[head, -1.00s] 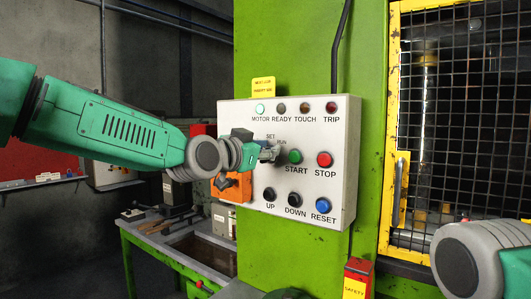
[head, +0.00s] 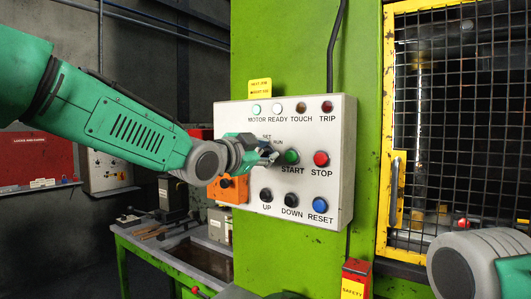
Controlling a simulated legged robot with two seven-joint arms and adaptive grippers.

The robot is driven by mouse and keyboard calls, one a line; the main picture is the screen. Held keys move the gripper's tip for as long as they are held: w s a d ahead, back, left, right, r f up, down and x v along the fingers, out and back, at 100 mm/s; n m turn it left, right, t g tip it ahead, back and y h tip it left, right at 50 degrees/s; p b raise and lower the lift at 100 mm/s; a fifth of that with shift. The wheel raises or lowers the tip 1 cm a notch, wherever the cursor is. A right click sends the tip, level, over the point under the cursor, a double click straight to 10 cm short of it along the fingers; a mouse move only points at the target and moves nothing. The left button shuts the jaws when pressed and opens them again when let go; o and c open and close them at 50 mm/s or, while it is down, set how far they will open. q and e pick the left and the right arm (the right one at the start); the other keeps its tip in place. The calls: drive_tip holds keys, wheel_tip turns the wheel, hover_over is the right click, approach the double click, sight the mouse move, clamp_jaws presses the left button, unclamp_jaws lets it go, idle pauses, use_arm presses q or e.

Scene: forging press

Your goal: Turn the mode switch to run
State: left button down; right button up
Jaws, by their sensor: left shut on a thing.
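The mode switch (head: 266,150) is on the pale control panel (head: 236,113), under the SET and RUN labels. My left gripper (head: 270,155) comes in from the left and is shut on the mode switch. Its fingers hide most of the knob, so I cannot read the pointer's exact direction. The MOTOR lamp (head: 256,109) and the READY lamp (head: 278,108) are lit whitish. Part of my right arm shows at the lower right; its gripper is out of view.
The green START button (head: 291,157) is close to the right of my left gripper, with the red STOP button (head: 321,159) beyond. UP, DOWN and RESET buttons sit below. A yellow-framed mesh guard (head: 450,120) stands at right, a workbench (head: 180,262) at lower left.

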use_arm(q)
drive_tip(key=shift+f, duration=0.25)
drive_tip(key=c, duration=1.6)
unclamp_jaws()
drive_tip(key=shift+s+a+r, duration=0.1)
drive_tip(key=shift+s+a, duration=0.05)
drive_tip(key=v, duration=1.1)
drive_tip(key=shift+s+a, duration=0.15)
